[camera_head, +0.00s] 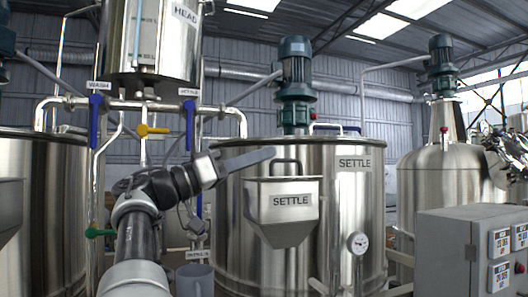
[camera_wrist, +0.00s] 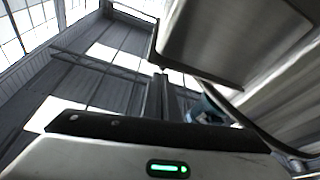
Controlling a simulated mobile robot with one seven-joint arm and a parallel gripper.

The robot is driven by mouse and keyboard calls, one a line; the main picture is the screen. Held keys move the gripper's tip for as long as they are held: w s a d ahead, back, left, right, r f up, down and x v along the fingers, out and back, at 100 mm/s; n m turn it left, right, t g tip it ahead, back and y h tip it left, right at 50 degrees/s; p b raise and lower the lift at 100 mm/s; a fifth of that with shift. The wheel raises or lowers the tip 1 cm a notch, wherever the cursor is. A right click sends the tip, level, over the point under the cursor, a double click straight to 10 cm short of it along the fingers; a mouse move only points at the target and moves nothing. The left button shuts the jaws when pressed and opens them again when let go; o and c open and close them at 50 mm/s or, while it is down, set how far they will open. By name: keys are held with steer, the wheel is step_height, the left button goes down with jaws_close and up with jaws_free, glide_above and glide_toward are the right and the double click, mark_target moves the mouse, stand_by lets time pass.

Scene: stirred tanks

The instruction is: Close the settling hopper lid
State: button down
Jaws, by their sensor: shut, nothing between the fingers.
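The settling hopper (camera_head: 260,228), a steel box with a tapered bottom labelled SETTLE, is on the front of the large settling tank (camera_head: 350,215). A dark loop handle (camera_head: 285,161) shows at the hopper's top. A flat grey plate (camera_head: 250,159) slants up to the right from my gripper (camera_head: 218,165), above the hopper's left top edge. I cannot tell whether this plate is the lid, nor how far the lid is open. My gripper is shut and empty, left of the hopper. The wrist view shows a grey panel (camera_wrist: 235,40) close by, hopper or lid; my fingertips are not clear there.
A header tank (camera_head: 150,45) with blue-handled and yellow-handled valves stands at upper left. A motor (camera_head: 294,75) rises behind the settling tank. A round gauge (camera_head: 358,243) is low on the tank. A grey control box (camera_head: 445,250) is at right. A grey jug (camera_head: 195,280) is below my arm.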

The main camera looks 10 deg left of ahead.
steer(key=shift+s+f+m+g, duration=0.1)
steer(key=shift+f+m+g, duration=0.2)
steer(key=shift+m, duration=0.2)
steer(key=shift+d+f, duration=0.1)
